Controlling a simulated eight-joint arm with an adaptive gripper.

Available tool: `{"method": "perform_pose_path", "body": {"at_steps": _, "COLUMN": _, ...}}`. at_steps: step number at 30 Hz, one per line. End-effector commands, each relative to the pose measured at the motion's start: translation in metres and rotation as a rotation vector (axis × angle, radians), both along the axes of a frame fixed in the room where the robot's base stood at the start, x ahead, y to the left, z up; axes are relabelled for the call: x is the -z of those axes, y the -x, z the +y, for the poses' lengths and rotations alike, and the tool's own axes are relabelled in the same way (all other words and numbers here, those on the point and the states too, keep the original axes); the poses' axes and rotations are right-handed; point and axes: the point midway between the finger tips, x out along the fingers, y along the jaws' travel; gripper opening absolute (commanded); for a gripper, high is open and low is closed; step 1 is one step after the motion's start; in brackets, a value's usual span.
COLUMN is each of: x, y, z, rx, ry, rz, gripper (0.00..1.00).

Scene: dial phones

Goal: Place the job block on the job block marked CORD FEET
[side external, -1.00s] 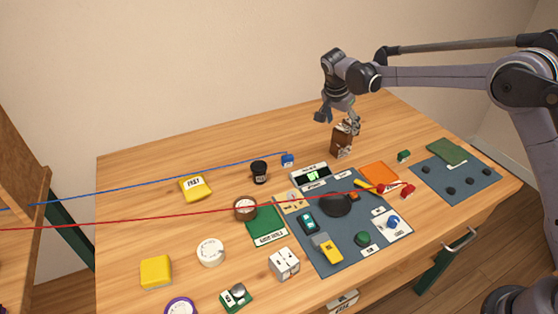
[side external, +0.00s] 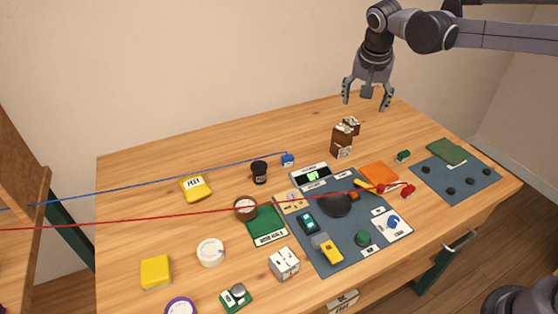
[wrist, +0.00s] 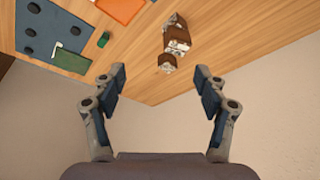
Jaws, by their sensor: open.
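A brown job block with pale labels (side external: 341,144) stands upright at the back right of the table. A smaller brown and white job block (side external: 350,125) shows at its top, apparently resting on it and set off to one side. The wrist view also shows the larger block (wrist: 176,34) and the smaller one (wrist: 167,62). The lettering is too small to read, so I cannot tell which is marked CORD FEET. My gripper (side external: 367,104) is open and empty, above and to the right of the blocks, apart from them. Its spread fingers also show in the wrist view (wrist: 159,75).
A blue-grey mat (side external: 330,262) with phone parts lies in front, and another mat (side external: 483,190) with dark discs at right. A white labelled cube (side external: 285,263), a black jar (side external: 259,172) and a green block (side external: 403,156) stand around. Blue and red cords cross the view. The table behind the blocks is clear.

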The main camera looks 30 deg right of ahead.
Motion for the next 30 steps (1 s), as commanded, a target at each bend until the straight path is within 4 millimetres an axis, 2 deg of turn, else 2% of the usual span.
{"method": "perform_pose_path", "body": {"at_steps": 1, "x": -0.005, "y": 0.017, "z": -0.002, "rx": -0.049, "ry": -0.003, "rz": -0.008, "gripper": 0.73}}
{"method": "perform_pose_path", "body": {"at_steps": 9, "x": -0.012, "y": 0.094, "z": -0.005, "rx": -0.323, "ry": 0.004, "rz": -0.063, "gripper": 0.73}}
{"method": "perform_pose_path", "body": {"at_steps": 14, "x": -0.003, "y": 0.139, "z": -0.004, "rx": -0.477, "ry": 0.028, "rz": -0.108, "gripper": 0.73}}
{"method": "perform_pose_path", "body": {"at_steps": 18, "x": 0.013, "y": 0.176, "z": -0.003, "rx": -0.604, "ry": 0.059, "rz": -0.151, "gripper": 0.73}}
{"method": "perform_pose_path", "body": {"at_steps": 24, "x": 0.037, "y": 0.213, "z": 0.000, "rx": -0.743, "ry": 0.111, "rz": -0.204, "gripper": 0.73}}
{"method": "perform_pose_path", "body": {"at_steps": 30, "x": 0.049, "y": 0.226, "z": 0.002, "rx": -0.801, "ry": 0.139, "rz": -0.227, "gripper": 0.73}}
